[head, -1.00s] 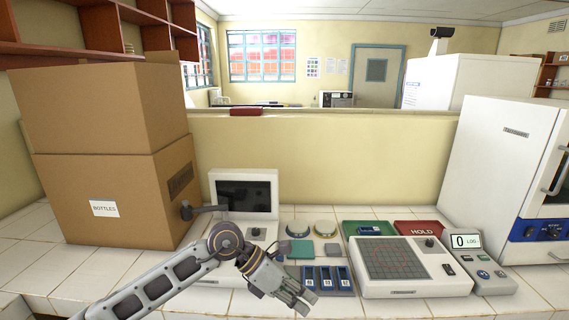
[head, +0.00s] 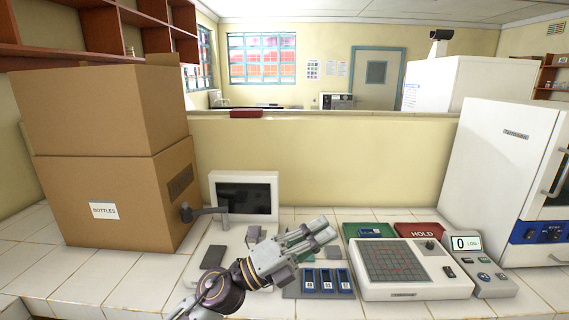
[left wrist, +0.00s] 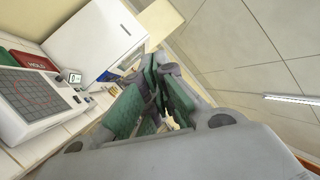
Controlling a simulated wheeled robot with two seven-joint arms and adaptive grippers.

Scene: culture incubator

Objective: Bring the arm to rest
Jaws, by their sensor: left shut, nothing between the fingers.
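My left gripper (head: 322,228) is raised over the middle of the bench, in front of the white-framed screen device and above the blue-slotted rack. Its fingers point up and to the right, and they are shut with nothing between them. In the left wrist view the green-padded fingers (left wrist: 158,95) show close together. My left arm comes in from the bottom edge. My right gripper is not in view.
A screen device (head: 246,194), a rack with blue items (head: 326,295), a white gridded unit (head: 455,285), a red HOLD tray (head: 402,229) and a green tray (head: 352,229) stand nearby. Cardboard boxes (head: 70,180) are left, a white incubator (head: 500,170) right. Tiled bench at left front is clear.

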